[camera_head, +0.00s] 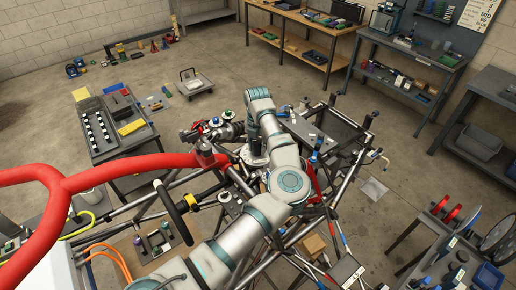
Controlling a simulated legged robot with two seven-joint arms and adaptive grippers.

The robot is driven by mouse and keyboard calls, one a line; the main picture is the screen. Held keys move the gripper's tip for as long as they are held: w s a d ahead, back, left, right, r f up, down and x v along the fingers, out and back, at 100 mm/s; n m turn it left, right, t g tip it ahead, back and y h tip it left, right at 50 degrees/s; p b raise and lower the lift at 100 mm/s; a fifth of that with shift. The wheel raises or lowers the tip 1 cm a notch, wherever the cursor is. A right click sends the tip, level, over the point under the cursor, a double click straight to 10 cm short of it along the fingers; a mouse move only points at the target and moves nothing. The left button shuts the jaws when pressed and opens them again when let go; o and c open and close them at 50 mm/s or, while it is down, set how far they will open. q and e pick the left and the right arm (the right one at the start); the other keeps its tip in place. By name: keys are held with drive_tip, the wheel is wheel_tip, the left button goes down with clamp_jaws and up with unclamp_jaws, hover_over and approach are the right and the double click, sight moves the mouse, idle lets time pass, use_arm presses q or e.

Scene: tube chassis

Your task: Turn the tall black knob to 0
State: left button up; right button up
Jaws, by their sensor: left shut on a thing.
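My left arm reaches up through the middle of the head view and bends back over the tube chassis (345,240). My left gripper (254,148) is a small dark shape beside the forearm, mostly hidden by my own arm links. It is shut on a black thing that looks like the tall black knob, above a pale round base (256,161). The knob's pointer and the 0 mark are too small or hidden to read. My right gripper is not in view.
A thick red tube (115,168) crosses the left, with a black bar handle (174,214) near it. Small round dials (227,115) sit left of my wrist. A grey table (118,135) stands left, workbenches (410,68) behind.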

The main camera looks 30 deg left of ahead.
sight(257, 140)
use_arm(q)
drive_tip(key=shift+f+n+b, duration=0.15)
drive_tip(key=shift+n+b, duration=0.45)
drive_tip(key=shift+n, duration=1.7)
drive_tip(key=o, duration=1.2)
drive_tip(key=shift+c, duration=0.2)
drive_tip(key=shift+r, duration=0.2)
wheel_tip(257, 140, up, 12)
drive_tip(key=shift+f, duration=0.15)
drive_tip(key=shift+f, duration=0.1)
